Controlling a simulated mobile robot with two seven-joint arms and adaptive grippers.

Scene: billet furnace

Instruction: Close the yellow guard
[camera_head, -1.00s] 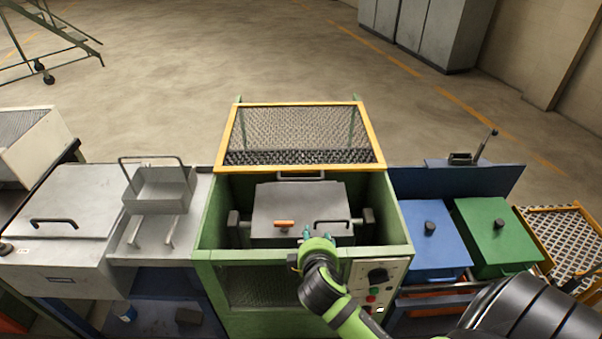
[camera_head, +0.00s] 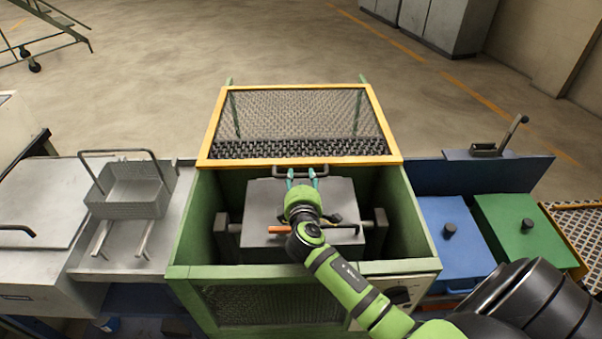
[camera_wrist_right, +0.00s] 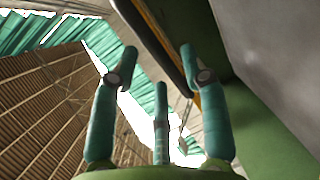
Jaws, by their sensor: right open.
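The yellow guard (camera_head: 390,130), a yellow frame with wire mesh, stands raised at the back of the green machine (camera_head: 180,235). A dark bar handle (camera_head: 283,168) shows at its lower front edge. My right gripper (camera_head: 301,174) reaches over the machine's opening with its teal fingertips at this handle; I cannot tell whether they touch it. In the right wrist view the fingers (camera_wrist_right: 158,75) are spread, with nothing clearly held. A dark strip with a yellow edge passes behind them there. My left gripper is not in view.
Inside the machine is a grey block (camera_head: 262,200) with an orange-gripped handle, under my right arm. A wire basket (camera_head: 130,198) stands at left. Blue (camera_head: 445,232) and green (camera_head: 525,235) lidded boxes stand at right.

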